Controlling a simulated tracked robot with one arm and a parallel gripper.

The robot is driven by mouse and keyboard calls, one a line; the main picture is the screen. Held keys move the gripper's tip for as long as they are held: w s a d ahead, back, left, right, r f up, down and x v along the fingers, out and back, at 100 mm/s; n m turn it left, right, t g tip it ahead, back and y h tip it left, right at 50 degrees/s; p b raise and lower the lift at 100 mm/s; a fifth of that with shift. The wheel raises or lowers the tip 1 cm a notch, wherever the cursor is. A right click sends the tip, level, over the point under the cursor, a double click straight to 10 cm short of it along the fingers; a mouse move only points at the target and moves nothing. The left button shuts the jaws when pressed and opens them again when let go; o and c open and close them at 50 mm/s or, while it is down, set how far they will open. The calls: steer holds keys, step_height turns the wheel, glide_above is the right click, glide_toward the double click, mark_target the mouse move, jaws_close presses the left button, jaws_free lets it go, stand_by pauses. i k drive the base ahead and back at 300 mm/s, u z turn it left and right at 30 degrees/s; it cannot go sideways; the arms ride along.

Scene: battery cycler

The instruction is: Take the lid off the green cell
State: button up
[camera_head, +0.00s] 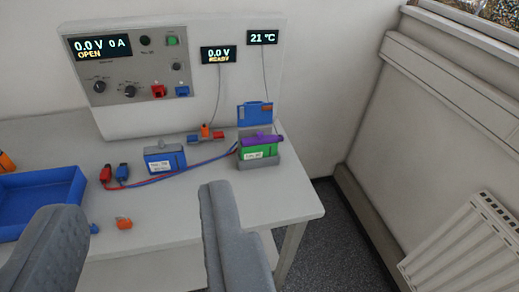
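The green cell (262,153) sits in a grey holder (259,164) near the table's right end, with a white label on its front. A purple lid (262,139) lies along the top of it. The cell is beyond the fingertips, up and to the right of the right finger.
A blue cell (165,159) stands left of the green one. Red and blue leads (175,175) run across the table to two plugs (114,174). A blue tray (40,197) is at left, and an orange piece (124,223) lies near the front. The cycler panel (130,67) stands behind.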

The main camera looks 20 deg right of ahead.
mark_target(261, 138)
steer(key=k, duration=0.55)
steer(key=z, duration=0.7)
steer(key=i, duration=1.95)
steer(key=u, duration=0.2)
